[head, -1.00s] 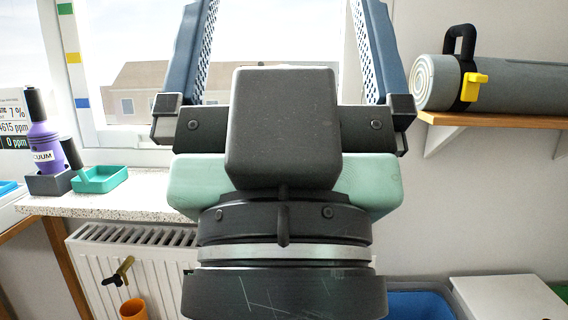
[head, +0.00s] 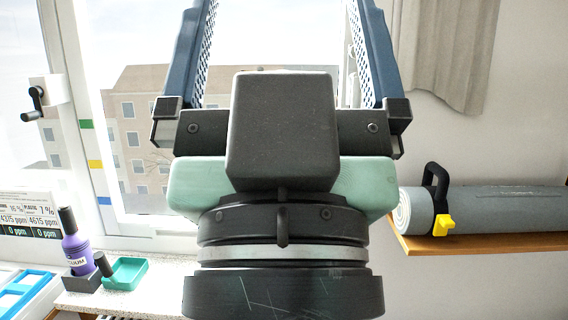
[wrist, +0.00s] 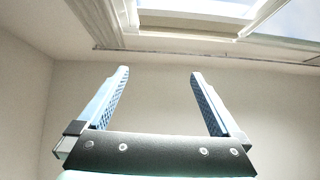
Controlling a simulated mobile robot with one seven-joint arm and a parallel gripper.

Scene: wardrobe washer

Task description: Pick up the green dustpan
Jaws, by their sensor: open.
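A small green open pan (head: 126,272), which may be the dustpan, sits on the windowsill at the lower left of the head view. A short black handle-like piece (head: 103,264) stands at its left edge; I cannot tell whether it belongs to the pan. My gripper (head: 281,6) is raised upright in the middle of the head view, well apart from the pan, with its blue fingers spread and nothing between them. In the wrist view my gripper (wrist: 160,74) points up at bare wall and a window. The pan is not in the wrist view.
A purple bottle (head: 75,248) stands left of the pan. A display panel (head: 28,218) and a blue tray (head: 25,297) are at the far left. At right, a wall shelf (head: 480,240) holds a grey roll (head: 500,207) with a black and yellow strap. A grey curtain (head: 450,45) hangs above.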

